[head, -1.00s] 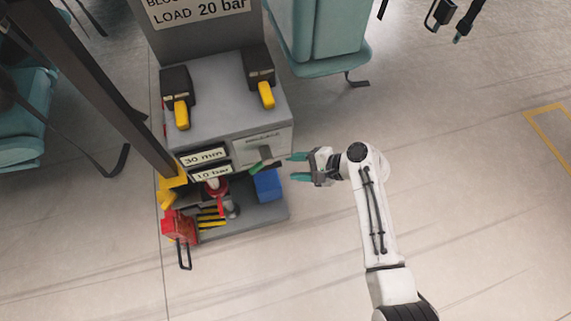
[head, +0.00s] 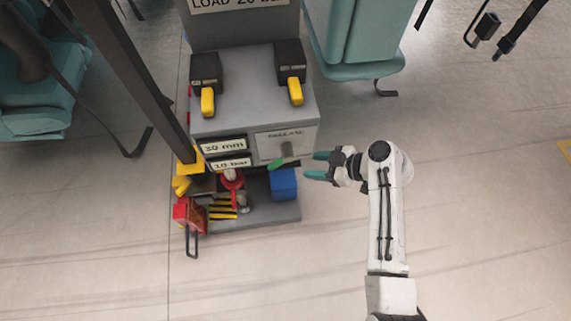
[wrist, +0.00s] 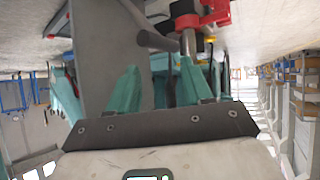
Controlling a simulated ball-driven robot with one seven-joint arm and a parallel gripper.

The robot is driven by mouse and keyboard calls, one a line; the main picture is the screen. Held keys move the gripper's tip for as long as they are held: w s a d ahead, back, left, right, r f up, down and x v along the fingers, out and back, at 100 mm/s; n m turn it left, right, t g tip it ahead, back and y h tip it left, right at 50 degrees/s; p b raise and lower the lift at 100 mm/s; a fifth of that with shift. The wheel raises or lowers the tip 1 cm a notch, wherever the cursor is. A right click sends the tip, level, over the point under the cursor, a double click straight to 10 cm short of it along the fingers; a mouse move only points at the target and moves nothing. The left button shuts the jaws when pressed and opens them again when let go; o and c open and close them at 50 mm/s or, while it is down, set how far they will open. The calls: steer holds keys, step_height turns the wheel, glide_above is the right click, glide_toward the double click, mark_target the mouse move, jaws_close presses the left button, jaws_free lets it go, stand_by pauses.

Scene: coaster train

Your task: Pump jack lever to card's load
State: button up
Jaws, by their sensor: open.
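The console (head: 255,90) stands left of my arm, with a card at its top (head: 240,3) reading "LOAD 20 bar", partly cut off. Its front plates read "30 mm" (head: 223,147) and "10 bar" (head: 231,163). A short lever with a green end (head: 277,164) sticks out below the light label plate (head: 280,143). My gripper (head: 314,165), with teal fingers, is open, empty and a little right of the lever, apart from it. In the wrist view the open fingers (wrist: 158,90) point toward a grey panel (wrist: 103,40) and a dark rounded bar (wrist: 157,40), which I cannot identify surely.
Two black blocks with yellow handles (head: 207,101) (head: 295,91) sit on the console top. Below are a red valve (head: 231,181), a blue box (head: 284,184) and a red box (head: 187,214). Teal seats (head: 358,40) stand behind.

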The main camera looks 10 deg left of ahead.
mark_target(290, 166)
steer(key=a+f+n+b, duration=0.1)
steer(key=a+f+n, duration=0.1)
steer(key=a, duration=0.1)
steer(key=w+a+f+n+b, duration=0.1)
steer(key=a+f+n, duration=0.1)
steer(key=n, duration=0.1)
steer(key=w+a+f+n+b, duration=0.1)
steer(key=a+f+n, duration=0.1)
steer(key=a+n, duration=0.1)
steer(key=shift+a+f, duration=0.1)
steer(key=shift+a, duration=0.25)
steer(key=shift+c, duration=0.4)
jaws_close()
steer(key=shift+b, duration=0.3)
